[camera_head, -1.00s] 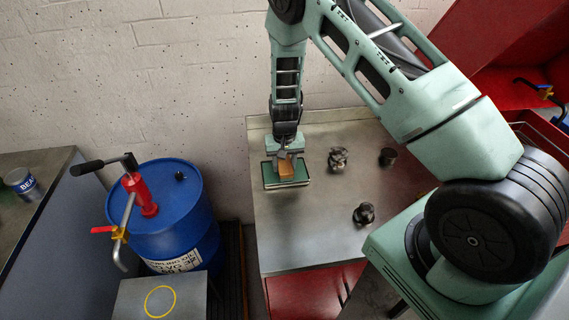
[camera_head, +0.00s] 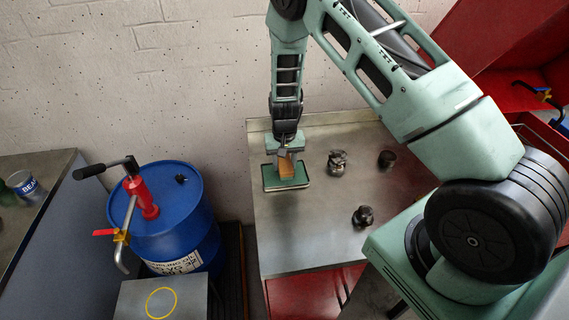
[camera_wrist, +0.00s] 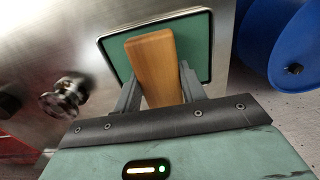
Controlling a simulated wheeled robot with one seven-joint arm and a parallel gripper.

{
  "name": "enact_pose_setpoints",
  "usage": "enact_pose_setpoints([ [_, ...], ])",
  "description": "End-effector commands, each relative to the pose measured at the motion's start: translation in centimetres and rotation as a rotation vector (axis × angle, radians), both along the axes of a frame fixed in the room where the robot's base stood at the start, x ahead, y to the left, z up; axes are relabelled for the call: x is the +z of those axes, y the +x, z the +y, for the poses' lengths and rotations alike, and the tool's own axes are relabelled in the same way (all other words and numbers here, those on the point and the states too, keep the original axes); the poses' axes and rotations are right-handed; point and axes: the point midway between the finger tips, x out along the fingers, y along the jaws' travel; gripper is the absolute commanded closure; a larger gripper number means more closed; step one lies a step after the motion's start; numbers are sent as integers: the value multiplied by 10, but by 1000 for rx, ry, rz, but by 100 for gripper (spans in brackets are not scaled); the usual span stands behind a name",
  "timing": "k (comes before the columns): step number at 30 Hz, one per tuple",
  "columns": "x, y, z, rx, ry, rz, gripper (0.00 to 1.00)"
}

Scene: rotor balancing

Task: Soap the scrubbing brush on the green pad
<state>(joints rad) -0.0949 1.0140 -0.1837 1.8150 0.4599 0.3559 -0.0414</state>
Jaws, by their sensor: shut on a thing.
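My gripper (camera_head: 285,154) is shut on the wooden scrubbing brush (camera_head: 286,168), an orange-brown block that also shows in the wrist view (camera_wrist: 155,62) between the two grey fingers. The brush is over the pad. Its underside is hidden, so I cannot tell whether its bristles touch the pad.
Several dark metal parts, one of them (camera_head: 338,162), stand on the bench (camera_head: 300,235) right of the pad. A blue drum (camera_head: 170,225) with a red pump (camera_head: 143,198) stands left of the bench. The wall (camera_head: 190,90) is close behind. The bench front is clear.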

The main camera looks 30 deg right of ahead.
Motion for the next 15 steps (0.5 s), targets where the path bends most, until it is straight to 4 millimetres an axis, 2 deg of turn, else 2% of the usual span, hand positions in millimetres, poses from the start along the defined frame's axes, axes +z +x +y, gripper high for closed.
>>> enact_pose_setpoints([
  [1, 7, 0, 0, 0, 0, -1, 78],
  [15, 43, 1, 0, 0, -1, -2, 78],
])
